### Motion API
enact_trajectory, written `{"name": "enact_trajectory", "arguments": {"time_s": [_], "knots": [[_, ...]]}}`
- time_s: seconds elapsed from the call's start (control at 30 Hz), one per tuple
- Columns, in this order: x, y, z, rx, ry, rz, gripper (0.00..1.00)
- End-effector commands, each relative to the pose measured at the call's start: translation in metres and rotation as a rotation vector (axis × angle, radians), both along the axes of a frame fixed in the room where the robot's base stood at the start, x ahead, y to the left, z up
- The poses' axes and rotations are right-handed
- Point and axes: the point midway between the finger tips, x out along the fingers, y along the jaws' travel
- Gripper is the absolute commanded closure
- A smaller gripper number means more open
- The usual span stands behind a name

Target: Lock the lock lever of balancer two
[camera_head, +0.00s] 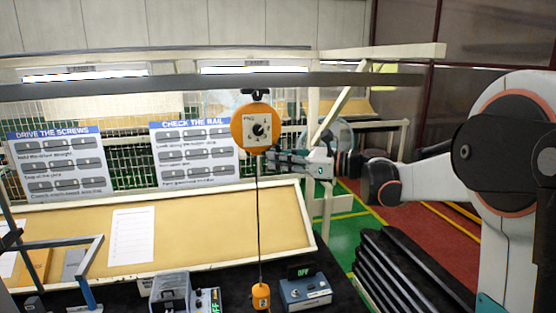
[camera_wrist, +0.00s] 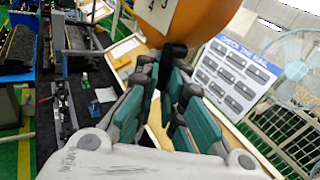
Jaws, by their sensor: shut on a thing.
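The orange round balancer (camera_head: 258,110) hangs from the overhead rail, with a pale numbered dial on its face. A thin cable runs down from it to a small orange handle (camera_head: 261,296) just above the bench. In the wrist view, the balancer (camera_wrist: 215,20) fills the top. A short black lock lever (camera_wrist: 173,52) sticks out below its edge. My gripper (camera_head: 271,161) reaches in from the right, at the balancer's lower right edge. In the wrist view, the fingers of my gripper (camera_wrist: 178,72) are shut on the lever. The lever is hidden in the head view.
A dark rail (camera_head: 170,84) crosses above. Behind are a wire mesh, two instruction posters (camera_head: 195,152) and a tan sloped board (camera_head: 200,225). A blue box with an OFF display (camera_head: 305,292) and a clear case (camera_head: 171,291) sit on the bench. A fan (camera_wrist: 298,70) stands right.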

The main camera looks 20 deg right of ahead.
Motion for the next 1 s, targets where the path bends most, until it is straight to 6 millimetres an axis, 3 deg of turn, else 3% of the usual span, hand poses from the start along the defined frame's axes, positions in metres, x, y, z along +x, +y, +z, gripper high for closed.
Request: {"name": "enact_trajectory", "arguments": {"time_s": [1.0], "knots": [[-0.001,-0.022,0.019,-0.877,-0.001,0.002,1.00]]}}
